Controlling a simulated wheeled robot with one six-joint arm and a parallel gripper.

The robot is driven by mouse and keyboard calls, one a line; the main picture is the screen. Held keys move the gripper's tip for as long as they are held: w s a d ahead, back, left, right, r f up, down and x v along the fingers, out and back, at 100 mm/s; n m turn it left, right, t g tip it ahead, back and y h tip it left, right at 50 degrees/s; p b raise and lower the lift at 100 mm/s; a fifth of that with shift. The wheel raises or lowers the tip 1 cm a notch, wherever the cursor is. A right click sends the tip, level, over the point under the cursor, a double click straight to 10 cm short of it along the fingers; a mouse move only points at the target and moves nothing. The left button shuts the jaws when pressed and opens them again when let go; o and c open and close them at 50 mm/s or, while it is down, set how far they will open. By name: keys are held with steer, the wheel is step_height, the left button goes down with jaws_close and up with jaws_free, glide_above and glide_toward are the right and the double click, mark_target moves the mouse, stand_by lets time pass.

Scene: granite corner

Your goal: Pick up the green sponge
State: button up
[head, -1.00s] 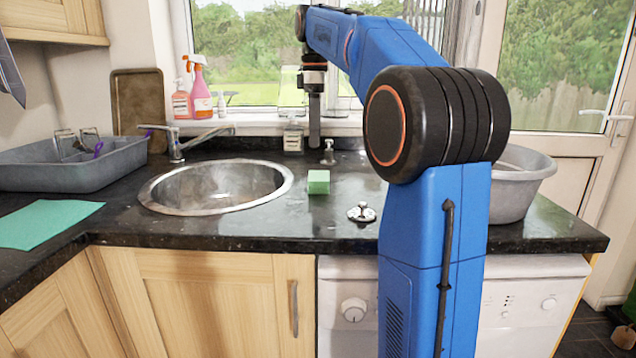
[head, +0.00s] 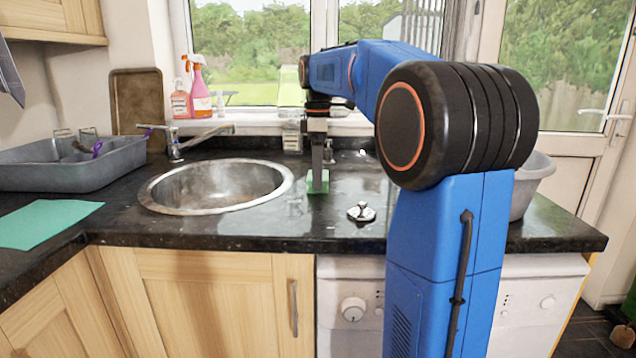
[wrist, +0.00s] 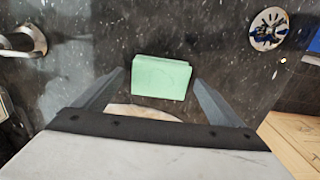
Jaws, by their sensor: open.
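The green sponge (wrist: 161,77), a small pale green block, stands on the dark countertop. In the head view the sponge (head: 310,187) is right of the round sink, partly hidden behind a finger. My gripper (head: 317,182) points down at the sponge from above, its tips low near the counter. In the wrist view my gripper (wrist: 159,78) is open, with one finger on each side of the sponge and a gap showing at both sides. I cannot tell whether a finger touches it.
The steel sink (head: 150,200) lies to the left. A metal plug (head: 361,212) lies to the right; it also shows in the wrist view (wrist: 268,28). A soap dispenser (head: 328,152) stands behind. A grey basin (head: 535,180) is at the right, partly hidden.

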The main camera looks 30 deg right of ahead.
steer(key=shift+f, duration=0.1)
steer(key=shift+c, duration=0.3)
steer(key=c, duration=1.1)
steer(key=shift+o, duration=0.2)
